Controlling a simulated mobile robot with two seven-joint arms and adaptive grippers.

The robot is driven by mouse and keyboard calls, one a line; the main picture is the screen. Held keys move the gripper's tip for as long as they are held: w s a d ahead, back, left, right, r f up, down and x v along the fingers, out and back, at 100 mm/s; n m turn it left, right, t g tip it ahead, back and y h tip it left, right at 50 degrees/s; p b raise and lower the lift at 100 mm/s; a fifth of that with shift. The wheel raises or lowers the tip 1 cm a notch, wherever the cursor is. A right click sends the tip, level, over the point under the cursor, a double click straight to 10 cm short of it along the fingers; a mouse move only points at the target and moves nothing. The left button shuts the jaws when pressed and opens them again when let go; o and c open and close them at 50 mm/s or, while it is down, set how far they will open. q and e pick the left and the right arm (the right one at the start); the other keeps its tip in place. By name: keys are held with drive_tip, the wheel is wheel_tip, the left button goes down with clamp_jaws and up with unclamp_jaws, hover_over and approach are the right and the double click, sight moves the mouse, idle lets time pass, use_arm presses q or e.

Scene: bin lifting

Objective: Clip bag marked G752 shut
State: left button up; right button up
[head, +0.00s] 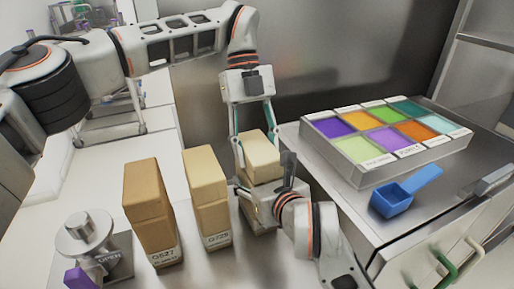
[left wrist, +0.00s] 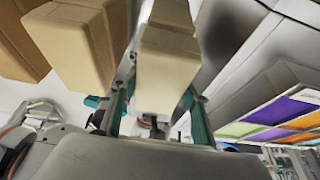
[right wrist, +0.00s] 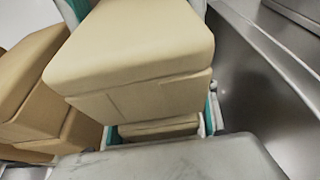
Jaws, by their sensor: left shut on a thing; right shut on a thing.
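Three upright paper bags stand in a row on the counter. The right-hand cream bag (head: 262,152) is between both my grippers; its label is hidden, so I cannot read G752 on it. My left gripper (head: 256,158) reaches down from behind and is shut on its upper part. My right gripper (head: 262,186) comes from the lower right and is shut on the same bag lower down. The bag also shows in the left wrist view (left wrist: 167,65) and right wrist view (right wrist: 140,60), with fingers on both sides. I cannot make out a clip on it.
The tan bag (head: 149,205) reads G527; the middle bag (head: 207,195) seems to read G725. A metal device marked OPEN (head: 85,232) with a purple part stands front left. A tray of coloured compartments (head: 355,172) and a blue scoop (head: 395,202) lie on the right.

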use_arm(q)
drive_tip(key=shift+f, duration=0.6)
idle(0.3)
drive_tip(key=o, duration=1.2)
drive_tip(key=shift+v, duration=3.75)
use_arm(e)
drive_tip(key=o, duration=1.7)
drive_tip(key=shift+s, duration=0.1)
